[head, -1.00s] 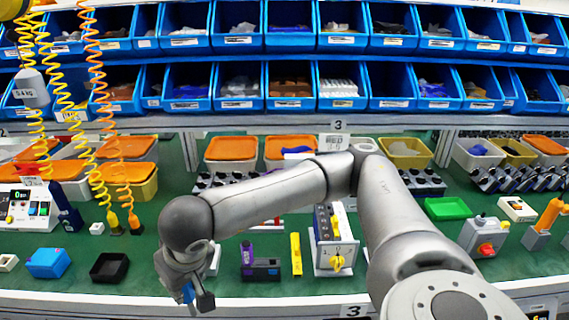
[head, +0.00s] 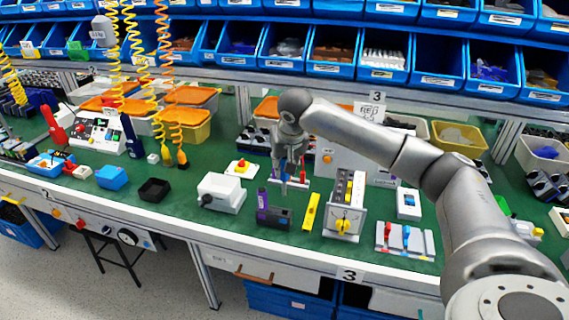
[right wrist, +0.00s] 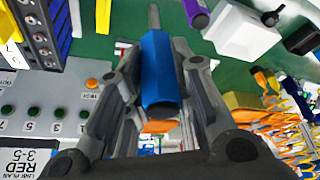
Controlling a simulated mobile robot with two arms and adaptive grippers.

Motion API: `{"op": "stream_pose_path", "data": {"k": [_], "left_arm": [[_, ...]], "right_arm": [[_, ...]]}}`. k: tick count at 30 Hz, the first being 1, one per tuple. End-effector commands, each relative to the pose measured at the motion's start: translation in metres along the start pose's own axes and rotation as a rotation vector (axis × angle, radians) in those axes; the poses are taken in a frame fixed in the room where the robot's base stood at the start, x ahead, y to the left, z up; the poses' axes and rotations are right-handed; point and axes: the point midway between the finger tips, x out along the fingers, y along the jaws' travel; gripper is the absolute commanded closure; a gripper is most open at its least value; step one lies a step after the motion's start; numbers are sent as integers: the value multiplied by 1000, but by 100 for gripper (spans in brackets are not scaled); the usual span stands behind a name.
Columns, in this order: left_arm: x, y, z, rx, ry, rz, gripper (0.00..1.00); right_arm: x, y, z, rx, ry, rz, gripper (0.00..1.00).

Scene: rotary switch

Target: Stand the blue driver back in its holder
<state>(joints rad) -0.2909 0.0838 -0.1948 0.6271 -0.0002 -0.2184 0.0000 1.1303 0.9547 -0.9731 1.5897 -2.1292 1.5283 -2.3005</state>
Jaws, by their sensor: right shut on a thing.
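My right gripper (head: 291,160) hangs above the bench and is shut on the blue driver. In the right wrist view the driver's blue hexagonal handle (right wrist: 158,70) sits between the fingers, with its grey shaft pointing away. In the head view the fingers hide most of it. A pale rack with red and blue handles (head: 405,238) lies at the right front. My left gripper is out of view.
A switch unit with a yellow knob (head: 343,225), a yellow bar (head: 311,211) and a white box (head: 221,192) stand near the front edge. A grey panel is behind the gripper. Coiled hoses (head: 163,75) hang at the left. Green mat shows between things.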

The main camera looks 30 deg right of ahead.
Motion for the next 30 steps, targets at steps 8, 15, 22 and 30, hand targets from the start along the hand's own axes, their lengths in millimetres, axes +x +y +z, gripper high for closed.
{"op": "stream_pose_path", "data": {"k": [8,15,22,30], "left_arm": [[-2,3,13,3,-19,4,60],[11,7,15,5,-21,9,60],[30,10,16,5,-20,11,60],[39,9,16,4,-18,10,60]], "right_arm": [[-2,0,0,1,1,0,100],[15,0,8,1,-1,1,100],[40,0,19,1,0,1,100],[55,0,25,1,1,0,100]]}}
